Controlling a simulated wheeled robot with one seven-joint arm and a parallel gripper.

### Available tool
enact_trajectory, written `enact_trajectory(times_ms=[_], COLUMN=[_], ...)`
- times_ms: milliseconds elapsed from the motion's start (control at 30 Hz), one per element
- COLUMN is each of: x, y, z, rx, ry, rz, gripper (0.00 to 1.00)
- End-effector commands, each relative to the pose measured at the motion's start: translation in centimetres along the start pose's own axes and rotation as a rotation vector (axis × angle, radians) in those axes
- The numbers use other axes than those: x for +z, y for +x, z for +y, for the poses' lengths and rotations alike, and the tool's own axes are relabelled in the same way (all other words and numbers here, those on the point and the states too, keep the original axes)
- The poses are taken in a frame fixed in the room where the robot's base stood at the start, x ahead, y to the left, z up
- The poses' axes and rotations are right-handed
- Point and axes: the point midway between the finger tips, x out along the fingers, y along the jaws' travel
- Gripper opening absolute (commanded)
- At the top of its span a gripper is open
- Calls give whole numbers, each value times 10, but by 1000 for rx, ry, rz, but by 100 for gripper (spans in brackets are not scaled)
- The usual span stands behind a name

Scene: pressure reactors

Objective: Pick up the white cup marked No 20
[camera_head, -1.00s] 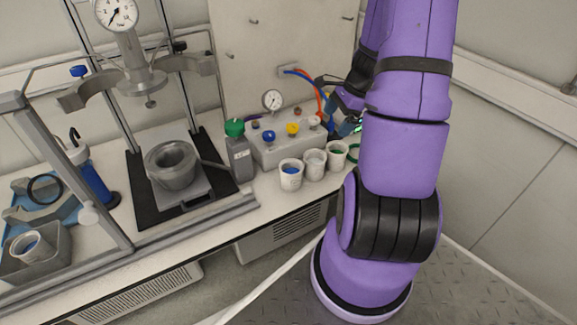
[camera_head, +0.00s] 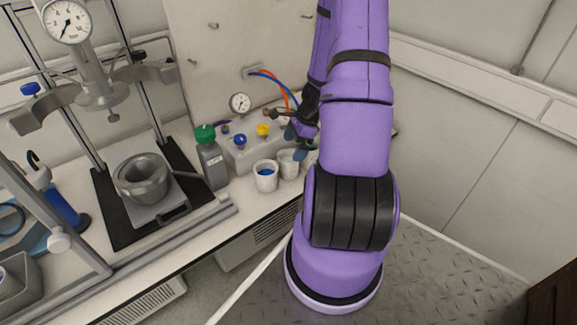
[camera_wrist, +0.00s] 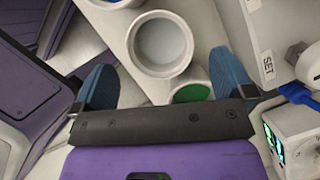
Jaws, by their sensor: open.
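In the head view, a white cup with blue contents (camera_head: 265,176) and a white cup with pale contents (camera_head: 289,164) stand side by side on the bench. I cannot read any No 20 marking. In the wrist view, my gripper (camera_wrist: 162,61) is open, with the pale-content cup (camera_wrist: 133,45) ahead between its blue fingers, seen from above. I cannot tell how far below the fingertips it is. A green-content cup (camera_wrist: 191,93) sits beside it, partly hidden by my gripper. In the head view my gripper (camera_head: 299,138) is partly hidden by my arm.
A control box (camera_head: 238,158) with coloured knobs stands right behind the cups. A green-capped bottle (camera_head: 212,162) is left of them. Further left is the reactor vessel (camera_head: 142,180) in its frame. Blue and red hoses (camera_head: 283,84) run near my gripper.

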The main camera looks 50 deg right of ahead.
Motion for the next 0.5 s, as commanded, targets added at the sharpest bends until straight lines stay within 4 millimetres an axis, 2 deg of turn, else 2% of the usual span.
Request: enact_trajectory(times_ms=[200,500], x=[0,1], y=[25,30], z=[1,0], rx=[1,-1], ry=[2,1], rz=[-2,0], gripper=[100,100])
